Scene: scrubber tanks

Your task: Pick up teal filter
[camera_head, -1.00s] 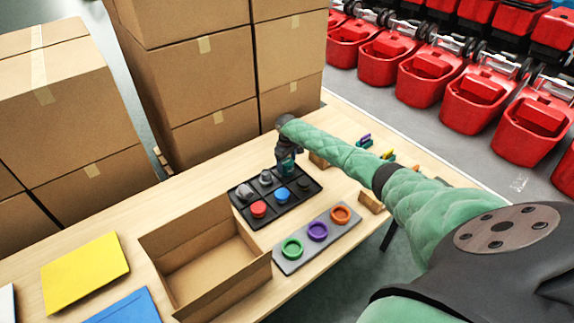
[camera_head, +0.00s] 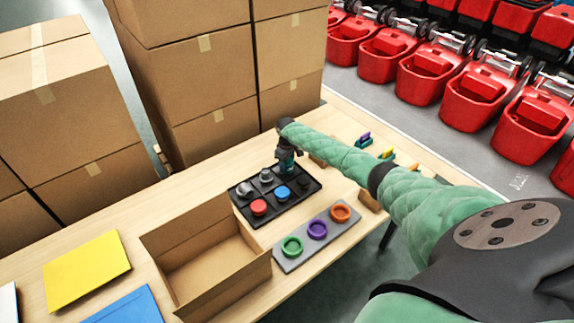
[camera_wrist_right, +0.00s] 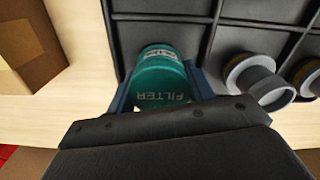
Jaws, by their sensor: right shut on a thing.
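The teal filter (camera_wrist_right: 160,78) is a short round cylinder with "FILTER" printed on it, in the right wrist view. My right gripper (camera_wrist_right: 162,92) is shut on it, one finger on each side. In the head view the filter shows as a small teal patch under the right gripper (camera_head: 286,166), at the back corner of the black tray (camera_head: 262,219). I cannot tell whether it touches the tray floor. My left gripper is out of view.
The tray holds a red piece (camera_head: 259,207), a blue piece (camera_head: 282,193) and grey fittings (camera_head: 244,189). A grey board (camera_head: 300,255) with green, purple and orange rings lies in front. An open cardboard box (camera_head: 200,250) stands to the left. Stacked cartons (camera_head: 212,90) rise behind.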

